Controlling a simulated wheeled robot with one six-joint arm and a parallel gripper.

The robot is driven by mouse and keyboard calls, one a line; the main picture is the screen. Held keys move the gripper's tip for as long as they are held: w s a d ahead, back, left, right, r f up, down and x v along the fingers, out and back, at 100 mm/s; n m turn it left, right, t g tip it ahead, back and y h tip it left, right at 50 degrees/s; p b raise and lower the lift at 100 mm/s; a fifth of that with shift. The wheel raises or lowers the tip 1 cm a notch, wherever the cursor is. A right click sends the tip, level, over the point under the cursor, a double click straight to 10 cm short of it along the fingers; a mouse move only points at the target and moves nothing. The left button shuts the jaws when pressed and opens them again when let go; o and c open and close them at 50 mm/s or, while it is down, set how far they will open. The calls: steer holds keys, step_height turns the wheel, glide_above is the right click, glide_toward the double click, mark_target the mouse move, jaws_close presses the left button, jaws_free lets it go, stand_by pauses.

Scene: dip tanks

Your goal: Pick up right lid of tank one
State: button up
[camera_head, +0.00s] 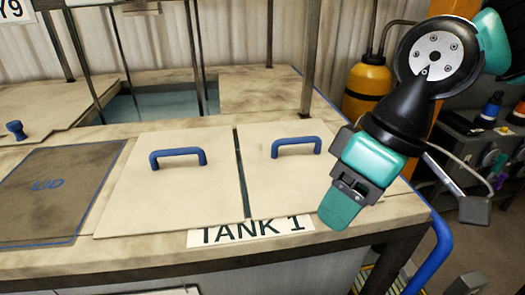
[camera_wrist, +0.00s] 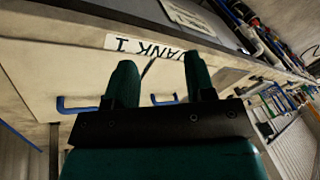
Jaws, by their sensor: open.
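The right lid of tank one (camera_head: 270,165) is a flat beige panel with a blue bar handle (camera_head: 297,146). It lies on the tank top beside the left lid (camera_head: 150,200), which has its own blue handle (camera_head: 178,155); a narrow dark gap runs between them. My gripper (camera_head: 341,210) is above the right lid's right side, right of its handle, holding nothing, and it hides part of that lid. In the wrist view, my gripper (camera_wrist: 156,75) shows two green fingers spread apart.
The "TANK 1" label (camera_head: 250,231) is on the front edge. A marked "LID" area (camera_head: 50,185) lies left. Thin posts and an open tank (camera_head: 150,103) are behind the lids. A blue rail (camera_head: 437,250) bends round the right corner. A yellow cylinder (camera_head: 367,90) stands behind right.

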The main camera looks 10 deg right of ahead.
steer(key=w+d+r+n+h, duration=0.1)
steer(key=w+r+n, duration=0.1)
steer(key=w, duration=0.6)
steer(key=w+d+r+n, duration=0.1)
steer(key=w+r+n, duration=0.1)
steer(key=w, duration=0.5)
steer(key=n+h+p, duration=0.2)
steer(key=n, duration=0.4)
glide_toward(297, 143)
steer(key=f+p, duration=0.2)
steer(key=f, duration=0.1)
steer(key=f+p, duration=0.1)
steer(key=f, duration=0.1)
steer(key=shift+w+d+f, duration=0.2)
steer(key=shift+d, duration=0.15)
steer(key=f+p, duration=0.1)
steer(key=a+f+p, duration=0.1)
steer(key=f, duration=0.1)
steer(key=f+p, duration=0.1)
steer(key=f, duration=0.1)
steer(key=shift+w+a+f, duration=0.15)
steer(key=shift+w+a, duration=0.05)
steer(key=shift+w, duration=0.05)
steer(key=shift+f, duration=0.45)
steer(key=shift+r, duration=0.1)
jaws_close()
